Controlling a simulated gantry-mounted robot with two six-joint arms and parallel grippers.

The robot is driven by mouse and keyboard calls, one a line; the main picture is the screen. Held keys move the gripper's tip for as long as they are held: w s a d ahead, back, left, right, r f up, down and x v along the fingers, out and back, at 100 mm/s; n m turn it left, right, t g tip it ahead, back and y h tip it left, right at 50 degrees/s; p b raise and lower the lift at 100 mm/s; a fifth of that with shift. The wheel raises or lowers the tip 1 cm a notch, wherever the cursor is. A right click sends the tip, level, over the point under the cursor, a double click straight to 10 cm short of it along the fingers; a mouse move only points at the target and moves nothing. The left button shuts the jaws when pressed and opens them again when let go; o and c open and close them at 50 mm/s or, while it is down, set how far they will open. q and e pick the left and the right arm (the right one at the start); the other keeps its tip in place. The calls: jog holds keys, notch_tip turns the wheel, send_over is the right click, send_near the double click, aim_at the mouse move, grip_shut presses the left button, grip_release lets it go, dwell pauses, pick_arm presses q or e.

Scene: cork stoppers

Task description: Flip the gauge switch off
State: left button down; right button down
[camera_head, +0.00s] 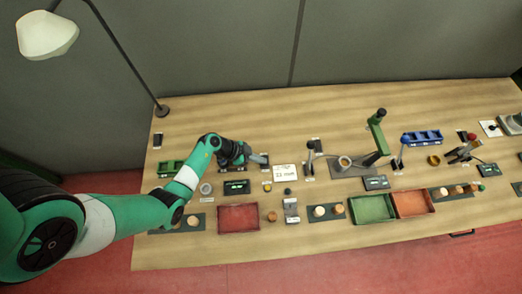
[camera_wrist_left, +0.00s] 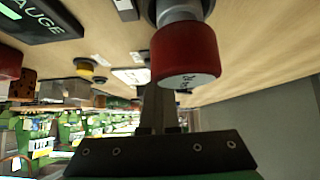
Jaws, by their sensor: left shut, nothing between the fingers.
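My left gripper (camera_head: 262,160) is at the back left of the bench, shut and empty. In the left wrist view its dark fingers (camera_wrist_left: 158,90) are pressed together beside a red cylindrical knob (camera_wrist_left: 186,52) on a grey metal stem. The knob overlaps the fingertips in that view; I cannot tell whether they touch. A black display box (camera_wrist_left: 45,22) lettered "GAUGE" lies at the upper left of the wrist view. In the head view a black display with green digits (camera_head: 237,187) sits just in front of my gripper. The gauge switch is not clearly identifiable in the head view. My right gripper is not in view.
A white card (camera_head: 285,172) lies right of my gripper, with an upright lever (camera_head: 309,158) beyond it. A red tray (camera_head: 238,218) and a green tray (camera_head: 371,208) stand at the front. A green press (camera_head: 378,135) stands farther right.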

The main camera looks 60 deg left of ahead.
pick_arm(q)
jog(key=shift+s+a+f, duration=0.15)
jog(key=shift+a+f, duration=0.3)
jog(key=shift+f, duration=0.05)
jog(key=shift+w+a, duration=0.2)
jog(key=shift+a, duration=0.05)
jog(key=shift+d+r+p, duration=0.1)
jog(key=shift+r+p, duration=0.2)
jog(key=shift+r, duration=0.05)
jog(key=r+p, duration=0.3)
jog(key=p, duration=0.1)
jog(key=r+p, duration=0.2)
jog(key=shift+s+a+r, duration=0.15)
jog(key=shift+a+r, duration=0.2)
jog(key=p+v, duration=0.3)
jog(key=v, duration=0.5)
jog(key=shift+s+r, duration=0.1)
jog(key=shift+s, duration=0.1)
